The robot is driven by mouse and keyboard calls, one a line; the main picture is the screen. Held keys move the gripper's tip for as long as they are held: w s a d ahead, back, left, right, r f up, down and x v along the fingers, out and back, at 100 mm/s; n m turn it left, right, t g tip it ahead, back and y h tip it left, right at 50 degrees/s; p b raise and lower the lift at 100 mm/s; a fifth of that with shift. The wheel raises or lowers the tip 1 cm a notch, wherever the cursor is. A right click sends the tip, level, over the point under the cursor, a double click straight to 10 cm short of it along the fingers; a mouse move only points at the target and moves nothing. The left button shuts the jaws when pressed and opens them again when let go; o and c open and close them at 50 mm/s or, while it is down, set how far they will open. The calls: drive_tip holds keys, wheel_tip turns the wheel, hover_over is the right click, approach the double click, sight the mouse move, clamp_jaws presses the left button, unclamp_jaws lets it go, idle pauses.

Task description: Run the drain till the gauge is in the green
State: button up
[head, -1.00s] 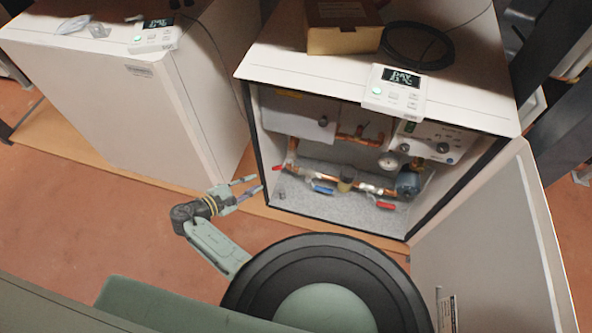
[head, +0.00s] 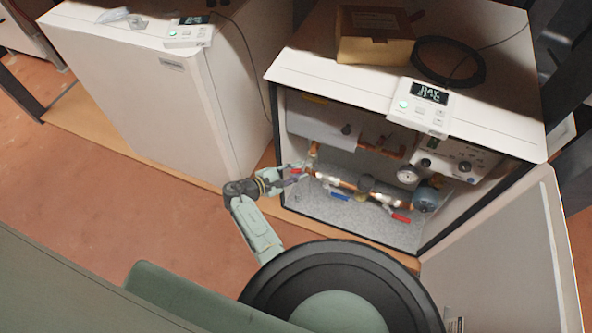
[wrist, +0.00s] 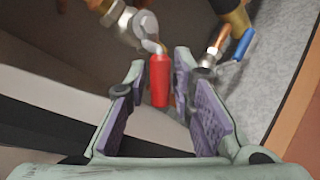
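My gripper (head: 291,178) is open at the left side of the open heat pump cabinet. In the wrist view its two padded fingers (wrist: 160,66) stand on either side of a red valve handle (wrist: 160,82), with gaps visible, so it is not clamped. In the head view this red handle (head: 296,171) is partly hidden by the fingers. A blue lever (head: 337,194) and another red lever (head: 402,218) sit further right on the copper pipework. The round white gauge (head: 407,174) is above them; its needle and coloured zones are too small to read. Which valve is the drain cannot be told.
The cabinet door (head: 505,255) stands open at the right. A cardboard box (head: 374,42), a black cable coil (head: 448,62) and a display unit (head: 420,106) are on top. A second closed cabinet (head: 140,95) stands left. The cabinet's left wall is close to my gripper.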

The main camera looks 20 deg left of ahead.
sight(293, 170)
clamp_jaws()
drive_tip(key=shift+r, duration=0.1)
idle(0.4)
drive_tip(key=m+y+p, duration=0.1)
drive_tip(key=r+p, duration=0.1)
drive_tip(key=p, duration=0.1)
drive_tip(key=shift+a+r+m+g+y, duration=0.1)
drive_tip(key=shift+a+m+g+y, duration=0.2)
drive_tip(key=shift+m+y, duration=0.1)
drive_tip(key=shift+a+r+m+g+y+p, duration=0.15)
drive_tip(key=shift+r+m+y+p, duration=0.25)
drive_tip(key=shift+m+y+p, duration=0.3)
drive_tip(key=shift+a+r+m+g+y+p, duration=0.15)
drive_tip(key=shift+r+m+y+p, duration=0.2)
drive_tip(key=shift+m+y+p, duration=0.35)
drive_tip(key=shift+d, duration=0.1)
unclamp_jaws()
